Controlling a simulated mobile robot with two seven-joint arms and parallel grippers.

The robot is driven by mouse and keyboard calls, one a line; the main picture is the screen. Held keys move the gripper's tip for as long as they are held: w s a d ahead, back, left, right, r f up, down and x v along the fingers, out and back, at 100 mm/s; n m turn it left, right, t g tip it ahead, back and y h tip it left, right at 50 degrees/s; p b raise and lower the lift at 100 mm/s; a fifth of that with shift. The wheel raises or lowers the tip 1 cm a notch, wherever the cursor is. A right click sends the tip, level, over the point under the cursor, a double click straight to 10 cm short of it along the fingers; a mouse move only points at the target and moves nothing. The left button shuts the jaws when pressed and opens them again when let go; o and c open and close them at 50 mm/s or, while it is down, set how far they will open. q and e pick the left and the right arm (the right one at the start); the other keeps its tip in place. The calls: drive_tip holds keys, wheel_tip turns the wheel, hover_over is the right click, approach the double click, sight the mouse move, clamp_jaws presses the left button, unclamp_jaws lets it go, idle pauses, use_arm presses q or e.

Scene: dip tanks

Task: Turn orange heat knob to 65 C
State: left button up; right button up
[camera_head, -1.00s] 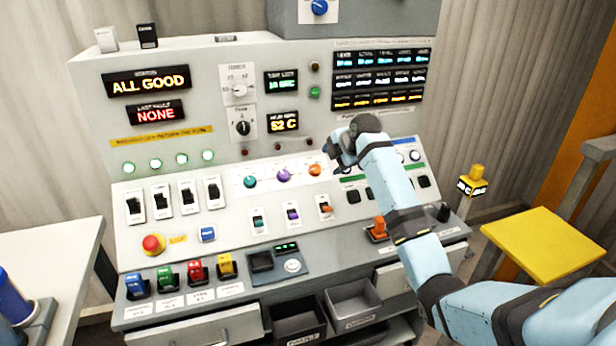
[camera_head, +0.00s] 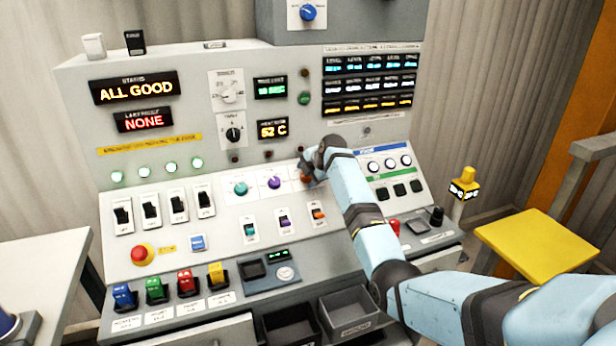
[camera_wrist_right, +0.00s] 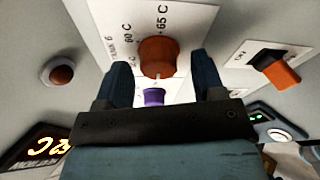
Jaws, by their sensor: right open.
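The orange heat knob (camera_wrist_right: 158,57) sits on a white plate marked 60 C and 65 C in the right wrist view. In the head view the orange knob (camera_head: 306,178) is mostly hidden by my right gripper (camera_head: 310,172). My right gripper (camera_wrist_right: 162,72) is open, with one finger on each side of the knob; gaps show, and I cannot tell any contact. An amber display (camera_head: 273,129) appears to read 62 C. My left gripper is not in view.
The purple knob (camera_head: 274,183) and teal knob (camera_head: 240,188) are left of the orange one. An orange-tipped rocker switch (camera_head: 319,214) is below it. White knobs (camera_head: 389,163) are to the right. A yellow stool (camera_head: 538,245) stands at right.

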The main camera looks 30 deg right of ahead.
drive_tip(key=shift+w+f, duration=0.15)
drive_tip(key=shift+f, duration=0.05)
drive_tip(key=c, duration=0.9)
